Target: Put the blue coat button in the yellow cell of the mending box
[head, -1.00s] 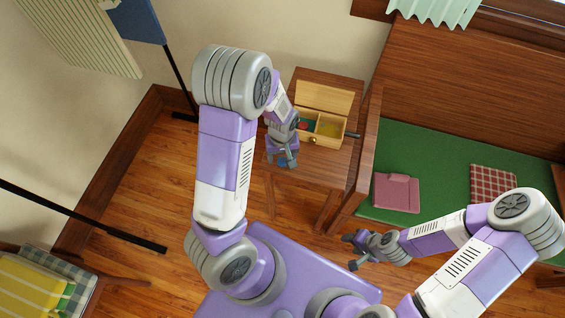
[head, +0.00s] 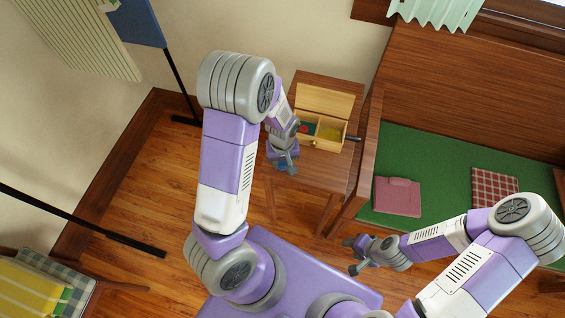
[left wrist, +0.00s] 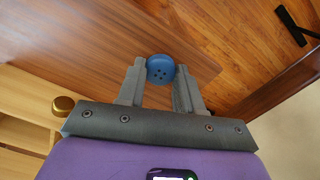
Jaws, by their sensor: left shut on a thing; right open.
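My left gripper (head: 287,165) is shut on the blue coat button (left wrist: 160,70), which shows four holes between the fingertips in the left wrist view. In the head view I cannot make the button out clearly. The gripper is in front of the mending box's left part, over the near left of the small table. The mending box (head: 323,100) is pale wood with its lid up. Its yellow cell (head: 330,131) is on the right; a green cell with something red is on the left, partly hidden by my wrist. My right gripper (head: 356,256) is open and empty, away from the table.
The box stands on a small wooden table (head: 338,175). A dark rod-like thing (head: 353,139) lies at its right. A green-cushioned bench (head: 432,165) with a pink folder (head: 397,197) and checked cloth (head: 494,185) is to the right. The box's round knob (left wrist: 63,104) shows in the left wrist view.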

